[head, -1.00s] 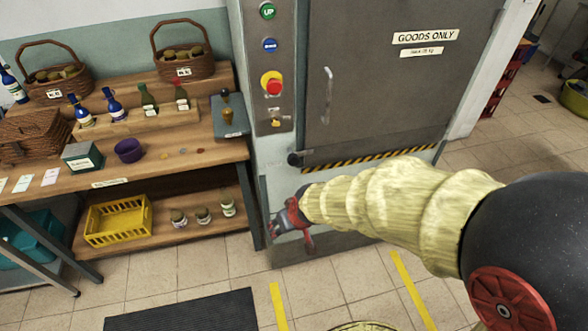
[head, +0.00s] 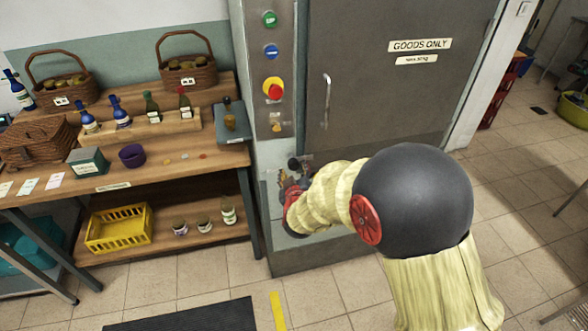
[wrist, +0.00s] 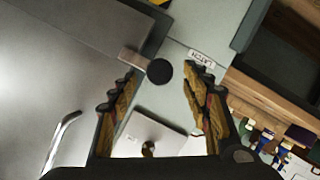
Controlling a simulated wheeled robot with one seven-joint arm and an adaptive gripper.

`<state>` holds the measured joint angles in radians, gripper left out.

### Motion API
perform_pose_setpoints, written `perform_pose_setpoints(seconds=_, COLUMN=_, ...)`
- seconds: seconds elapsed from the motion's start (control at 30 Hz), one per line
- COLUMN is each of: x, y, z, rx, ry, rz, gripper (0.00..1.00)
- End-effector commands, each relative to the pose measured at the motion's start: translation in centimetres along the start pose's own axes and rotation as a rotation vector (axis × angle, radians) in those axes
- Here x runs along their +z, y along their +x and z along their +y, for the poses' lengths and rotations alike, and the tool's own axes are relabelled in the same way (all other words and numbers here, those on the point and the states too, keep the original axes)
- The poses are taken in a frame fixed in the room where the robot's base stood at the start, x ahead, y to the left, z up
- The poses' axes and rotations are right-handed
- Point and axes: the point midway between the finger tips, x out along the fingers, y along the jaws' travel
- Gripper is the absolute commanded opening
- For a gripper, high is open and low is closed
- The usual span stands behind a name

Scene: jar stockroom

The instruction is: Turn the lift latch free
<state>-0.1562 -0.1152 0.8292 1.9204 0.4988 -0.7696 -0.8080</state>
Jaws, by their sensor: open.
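The lift latch (wrist: 159,72) shows in the wrist view as a grey bar ending in a round black knob, beside a small white "LATCH" label (wrist: 201,59). In the head view its black knob (head: 294,163) is at the lower left of the grey lift door (head: 375,75). My gripper (wrist: 160,76) is open and empty, with one finger on each side of the knob in the picture. I cannot tell whether either finger touches it. In the head view my gripper (head: 288,184) is just below the knob, partly hidden by my arm.
The door has an upright handle (head: 327,100). Left of it are a green button (head: 269,19), a blue button (head: 271,51) and a red stop button (head: 274,90). A wooden shelf (head: 215,160) with jars, bottles and baskets stands close on the left.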

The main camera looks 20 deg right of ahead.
Motion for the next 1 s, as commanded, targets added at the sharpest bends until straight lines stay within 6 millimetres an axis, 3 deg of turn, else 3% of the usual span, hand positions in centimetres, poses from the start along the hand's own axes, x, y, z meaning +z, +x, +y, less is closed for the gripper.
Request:
perform_pose_setpoints(seconds=0.23, x=0.2, y=3.3, z=-0.1, rx=0.0, ry=0.001, rz=-0.001, gripper=0.48)
perform_pose_setpoints(seconds=0.63, x=0.0, y=4.0, z=0.0, rx=0.0, ry=0.001, rz=0.0, gripper=0.48)
perform_pose_setpoints(seconds=1.0, x=0.0, y=4.0, z=0.0, rx=-0.001, ry=0.001, rz=0.0, gripper=0.27)
